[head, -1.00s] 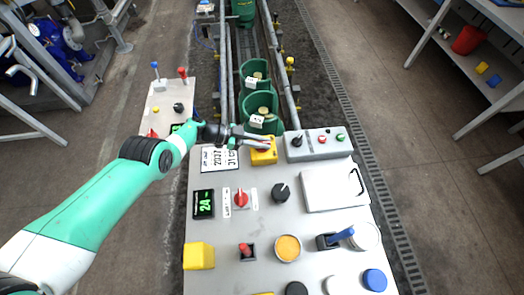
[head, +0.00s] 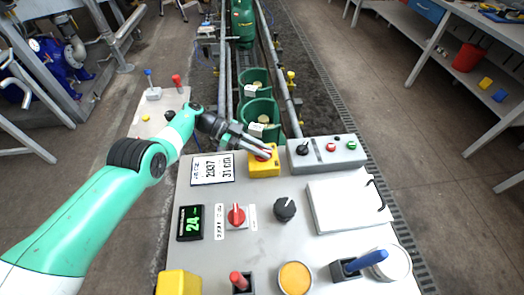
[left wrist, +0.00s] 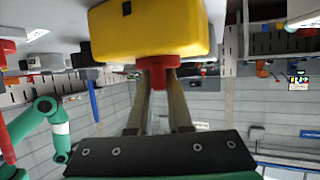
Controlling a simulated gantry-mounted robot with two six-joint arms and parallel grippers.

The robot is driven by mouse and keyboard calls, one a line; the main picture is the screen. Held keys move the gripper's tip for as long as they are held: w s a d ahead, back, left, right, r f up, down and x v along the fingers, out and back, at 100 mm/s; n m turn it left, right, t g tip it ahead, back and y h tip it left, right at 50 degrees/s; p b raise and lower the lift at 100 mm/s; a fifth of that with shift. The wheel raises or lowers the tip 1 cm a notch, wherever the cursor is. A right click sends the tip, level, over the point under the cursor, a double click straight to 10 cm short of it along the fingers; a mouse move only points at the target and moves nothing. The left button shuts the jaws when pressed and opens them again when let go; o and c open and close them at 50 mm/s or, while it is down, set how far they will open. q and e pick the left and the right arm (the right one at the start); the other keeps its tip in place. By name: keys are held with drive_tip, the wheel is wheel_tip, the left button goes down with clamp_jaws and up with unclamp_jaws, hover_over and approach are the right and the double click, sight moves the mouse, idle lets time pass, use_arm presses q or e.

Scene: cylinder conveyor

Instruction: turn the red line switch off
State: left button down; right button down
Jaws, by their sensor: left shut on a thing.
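A red rotary switch (head: 236,216) on a white plate sits on the grey panel, right of the green-lit display; its labels are too small to read. Farther back is a yellow box (head: 264,168) with a red button on top. My left gripper (head: 266,153) reaches in from the left at that button. In the left wrist view the yellow box (left wrist: 150,30) fills the top, and the fingers are shut on its red button (left wrist: 158,73). The fingers partly hide the button in the head view. My right gripper is not in view.
A black knob (head: 285,209) stands right of the red switch. A grey control box (head: 327,152) stands right of the yellow box. A white lid (head: 345,205), a blue lever (head: 366,261) and a red toggle (head: 238,280) are nearby. Green cylinders (head: 262,115) stand on the conveyor behind.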

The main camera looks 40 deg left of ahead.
use_arm(q)
drive_tip(key=c, duration=0.8)
unclamp_jaws()
drive_tip(key=shift+c, duration=0.2)
drive_tip(key=shift+s+a+r, duration=0.15)
drive_tip(key=shift+a+r, duration=0.05)
drive_tip(key=shift+a, duration=0.15)
drive_tip(key=b+v, duration=0.5)
drive_tip(key=v, duration=0.5)
drive_tip(key=shift+s+a+r, duration=0.15)
drive_tip(key=shift+s+a, duration=0.05)
drive_tip(key=shift+a, duration=0.05)
